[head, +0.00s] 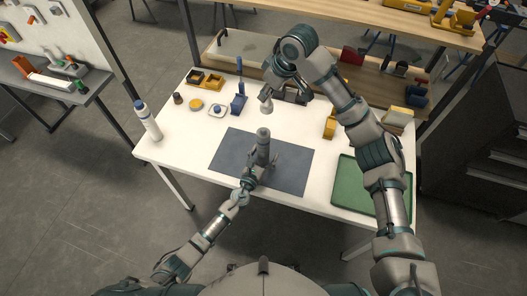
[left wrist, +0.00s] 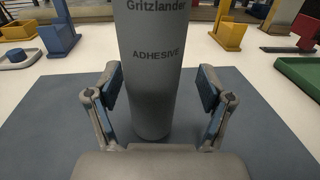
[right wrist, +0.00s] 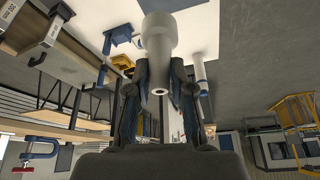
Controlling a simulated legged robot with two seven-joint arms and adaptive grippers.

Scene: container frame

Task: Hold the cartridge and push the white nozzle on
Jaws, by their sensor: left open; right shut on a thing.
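The grey cartridge (head: 263,143) stands upright on the dark mat (head: 231,158). In the left wrist view the cartridge (left wrist: 150,75) reads "Gritzlander ADHESIVE" and stands between the fingers of my left gripper (left wrist: 155,95). That gripper is open, with a gap to the cartridge on both sides; its tips also show in the head view (head: 262,161). My right gripper (right wrist: 160,85) is shut on the white nozzle (right wrist: 159,42). In the head view the nozzle (head: 267,106) hangs from that gripper above the table, behind the cartridge and apart from it.
A green tray (head: 345,193) lies at the right of the white table (head: 185,145). A white bottle (head: 147,120) stands at the left edge. A yellow holder (head: 330,126) stands right of the mat.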

